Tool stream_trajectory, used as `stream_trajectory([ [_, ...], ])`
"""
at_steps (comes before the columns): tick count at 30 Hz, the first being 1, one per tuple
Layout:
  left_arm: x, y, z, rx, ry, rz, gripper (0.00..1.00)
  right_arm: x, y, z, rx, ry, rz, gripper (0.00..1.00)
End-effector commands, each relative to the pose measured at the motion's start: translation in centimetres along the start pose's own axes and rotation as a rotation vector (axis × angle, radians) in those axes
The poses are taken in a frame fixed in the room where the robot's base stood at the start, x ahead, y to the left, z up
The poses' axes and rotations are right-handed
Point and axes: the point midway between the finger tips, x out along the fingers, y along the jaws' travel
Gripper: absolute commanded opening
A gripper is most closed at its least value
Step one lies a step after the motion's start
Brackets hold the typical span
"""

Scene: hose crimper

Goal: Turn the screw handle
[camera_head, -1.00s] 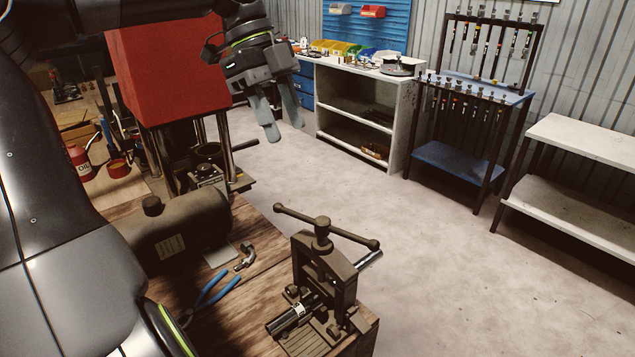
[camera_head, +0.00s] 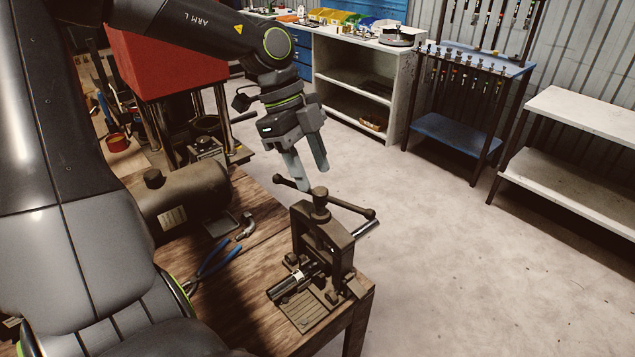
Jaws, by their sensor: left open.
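The hose crimper (camera_head: 327,243) is a dark metal frame at the front right corner of the wooden bench. Its screw handle (camera_head: 346,206) is a T-bar with round knobs on top of the frame. A hose with a shiny fitting (camera_head: 289,285) lies through the crimper's lower part, and a rod end sticks out at the right. My left gripper (camera_head: 311,175) is open, fingers pointing down, just above and behind the screw handle. One fingertip overlaps the handle's left part in the picture; I cannot tell if they touch. My right gripper is not in view.
Blue-handled pliers (camera_head: 214,263) and a small metal clamp (camera_head: 245,227) lie on the bench (camera_head: 243,297) left of the crimper. A dark cylinder (camera_head: 184,203) and a red press (camera_head: 166,62) stand behind. The floor to the right is clear.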

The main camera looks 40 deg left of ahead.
Motion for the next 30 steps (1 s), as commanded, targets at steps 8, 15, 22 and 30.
stream_trajectory([
  [8, 3.1, 0.1, 0.1, -0.001, -0.002, 0.002, 0.46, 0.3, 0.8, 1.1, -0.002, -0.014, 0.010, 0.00],
  [15, 3.9, 0.0, 0.0, -0.001, -0.001, 0.000, 0.46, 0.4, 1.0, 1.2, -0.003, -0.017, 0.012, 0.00],
  [22, 3.8, 0.0, 0.0, -0.001, 0.000, 0.000, 0.43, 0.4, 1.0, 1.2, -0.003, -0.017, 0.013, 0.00],
  [30, 3.8, 0.0, 0.0, -0.001, 0.000, -0.001, 0.08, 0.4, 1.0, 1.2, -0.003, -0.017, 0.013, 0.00],
])
